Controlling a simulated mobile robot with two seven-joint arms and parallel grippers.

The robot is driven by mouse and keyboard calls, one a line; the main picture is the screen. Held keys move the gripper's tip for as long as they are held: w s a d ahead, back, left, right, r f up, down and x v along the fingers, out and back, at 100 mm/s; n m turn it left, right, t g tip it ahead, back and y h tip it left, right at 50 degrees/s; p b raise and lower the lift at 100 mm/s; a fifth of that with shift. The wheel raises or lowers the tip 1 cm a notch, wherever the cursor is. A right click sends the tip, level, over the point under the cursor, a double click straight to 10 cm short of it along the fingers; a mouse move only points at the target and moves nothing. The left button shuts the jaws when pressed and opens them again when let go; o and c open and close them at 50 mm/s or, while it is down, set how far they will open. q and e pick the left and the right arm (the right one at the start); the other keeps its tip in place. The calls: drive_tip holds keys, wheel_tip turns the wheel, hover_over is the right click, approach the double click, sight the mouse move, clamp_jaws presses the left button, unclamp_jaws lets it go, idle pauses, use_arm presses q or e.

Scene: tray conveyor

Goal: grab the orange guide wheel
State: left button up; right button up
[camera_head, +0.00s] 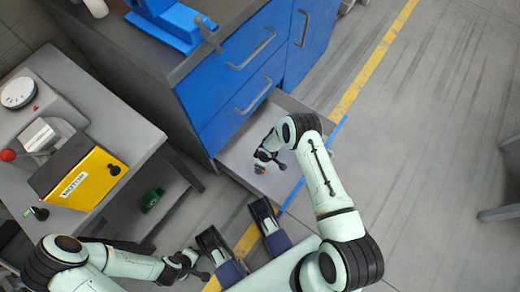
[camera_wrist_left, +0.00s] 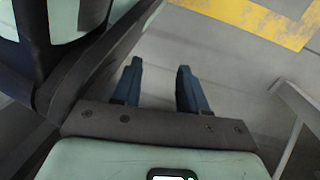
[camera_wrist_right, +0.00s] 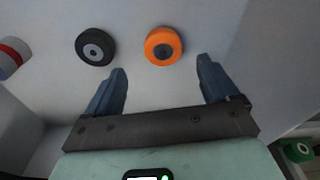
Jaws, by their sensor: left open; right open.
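The orange guide wheel (camera_wrist_right: 163,46), with a dark hub, lies on the pale floor of the open drawer. In the right wrist view it is just beyond and between the fingertips of my right gripper (camera_wrist_right: 161,82), which is open, empty and apart from it. In the head view my right gripper (camera_head: 268,158) is down inside the drawer (camera_head: 236,153), and the wheel is mostly hidden there. My left gripper (camera_wrist_left: 160,75) is open and empty over the grey floor, away from the drawer.
A black wheel (camera_wrist_right: 95,47) lies left of the orange one, and a red-banded roller (camera_wrist_right: 12,57) lies farther left. Drawer walls bound the space. The blue cabinet (camera_head: 230,85) stands behind the drawer. A grey table (camera_head: 120,135) holds a yellow box (camera_head: 82,178).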

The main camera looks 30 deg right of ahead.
drive_tip(key=f, duration=0.1)
drive_tip(key=f+b, duration=0.1)
drive_tip(key=f, duration=0.1)
drive_tip(key=f+b, duration=0.1)
drive_tip(key=f, duration=0.1)
drive_tip(key=shift+a, duration=0.35)
drive_tip(key=shift+w+f, duration=0.15)
drive_tip(key=shift+f, duration=0.25)
use_arm(q)
drive_tip(key=shift+g, duration=0.9)
drive_tip(key=s+f, duration=0.1)
drive_tip(key=s, duration=0.2)
drive_tip(key=s+f, duration=0.1)
drive_tip(key=s, duration=0.1)
drive_tip(key=shift+a+f, duration=0.3)
use_arm(e)
drive_tip(key=c, duration=1.2)
